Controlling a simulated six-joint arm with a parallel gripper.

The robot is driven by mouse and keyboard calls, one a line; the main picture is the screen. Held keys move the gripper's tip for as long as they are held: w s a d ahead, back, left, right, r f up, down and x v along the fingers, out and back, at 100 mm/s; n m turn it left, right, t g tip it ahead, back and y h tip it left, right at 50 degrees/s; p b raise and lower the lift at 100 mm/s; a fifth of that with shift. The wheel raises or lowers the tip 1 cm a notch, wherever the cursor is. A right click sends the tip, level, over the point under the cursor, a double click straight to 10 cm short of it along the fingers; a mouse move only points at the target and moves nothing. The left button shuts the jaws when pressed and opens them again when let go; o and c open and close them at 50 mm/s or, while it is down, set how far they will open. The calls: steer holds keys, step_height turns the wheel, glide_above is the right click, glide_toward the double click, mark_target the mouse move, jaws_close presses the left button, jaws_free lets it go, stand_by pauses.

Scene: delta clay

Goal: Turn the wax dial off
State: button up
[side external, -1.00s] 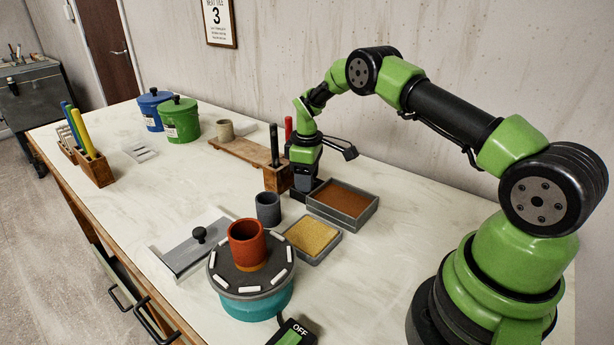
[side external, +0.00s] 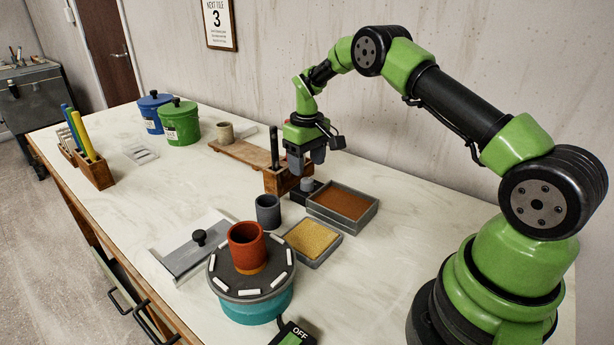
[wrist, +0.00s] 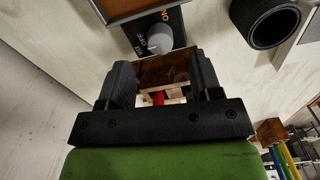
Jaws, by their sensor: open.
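The wax dial is a small black box with a grey round knob (wrist: 160,39), lettered ON, OFF and WAX in the wrist view. In the side view, the knob (side external: 307,184) shows just behind the tan and brown trays. Which mark the knob points to is too small to tell. My gripper (side external: 302,166) hangs above the dial, apart from it. In the wrist view, its two dark fingers (wrist: 162,75) are spread with nothing held between them, and the knob lies beyond their tips.
A wooden tool block (side external: 278,181) stands close by my gripper. A brown-filled tray (side external: 371,211), a tan-filled tray (side external: 337,252) and a dark cup (side external: 268,211) sit near the dial. A turntable (side external: 240,292) with a red cup (side external: 247,247) stands in front.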

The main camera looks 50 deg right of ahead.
mark_target(307, 180)
step_height(307, 180, up, 4)
steer(key=n, duration=0.4)
steer(key=shift+r+n, duration=0.2)
steer(key=shift+n, duration=0.1)
step_height(307, 180, down, 9)
steer(key=shift+f+m, duration=0.25)
steer(key=shift+m, duration=0.95)
step_height(307, 180, up, 10)
steer(key=n, duration=0.2)
steer(key=shift+s+a+r+n+h, duration=0.2)
steer(key=shift+a+n+h, duration=0.1)
steer(key=shift+n, duration=0.1)
